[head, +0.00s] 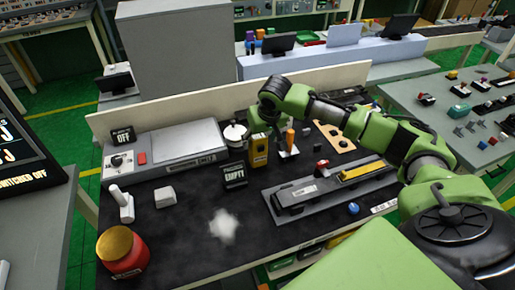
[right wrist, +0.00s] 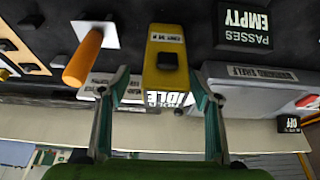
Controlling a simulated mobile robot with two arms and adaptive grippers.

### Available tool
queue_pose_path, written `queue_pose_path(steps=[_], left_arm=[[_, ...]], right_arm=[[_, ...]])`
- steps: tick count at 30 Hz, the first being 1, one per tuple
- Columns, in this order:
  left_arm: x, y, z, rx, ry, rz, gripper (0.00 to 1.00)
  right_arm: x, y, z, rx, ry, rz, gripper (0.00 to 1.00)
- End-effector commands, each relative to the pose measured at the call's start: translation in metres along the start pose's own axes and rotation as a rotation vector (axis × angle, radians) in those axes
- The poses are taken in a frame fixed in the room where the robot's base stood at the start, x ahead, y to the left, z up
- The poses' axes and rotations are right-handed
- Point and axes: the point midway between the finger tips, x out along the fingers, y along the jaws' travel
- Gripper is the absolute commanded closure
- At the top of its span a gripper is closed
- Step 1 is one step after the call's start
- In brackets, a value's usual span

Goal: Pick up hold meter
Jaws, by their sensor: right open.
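A yellow handheld meter (head: 259,153) with a dark screen stands upright on the dark bench mat, near the middle back; I take it for the hold meter. In the right wrist view the yellow meter (right wrist: 168,52) shows a black knob and an "IDLE" display. My right gripper (right wrist: 160,84) is open, its two fingers apart with the meter between them in the picture. Contact with it cannot be told. In the head view this gripper (head: 264,125) is at the meter's top, partly hidden by its own arm. My left gripper is not in view.
An orange-handled tool (head: 290,140) stands close right of the meter. A "PASSES EMPTY" sign (head: 234,174) is close in front on the left. The front middle mat is mostly clear around a white patch.

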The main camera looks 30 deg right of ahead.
Motion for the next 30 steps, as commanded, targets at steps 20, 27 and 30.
queue_pose_path(steps=[20,27,30], left_arm=[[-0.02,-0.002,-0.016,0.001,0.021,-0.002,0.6],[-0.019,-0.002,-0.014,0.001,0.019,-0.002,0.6],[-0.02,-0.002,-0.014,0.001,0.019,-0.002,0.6]], right_arm=[[0.051,-0.007,-0.004,-0.001,-0.001,0.0,0.42],[0.05,-0.007,-0.004,-0.001,-0.001,0.0,0.79],[0.05,-0.007,-0.005,0.0,0.001,0.0,0.79]])
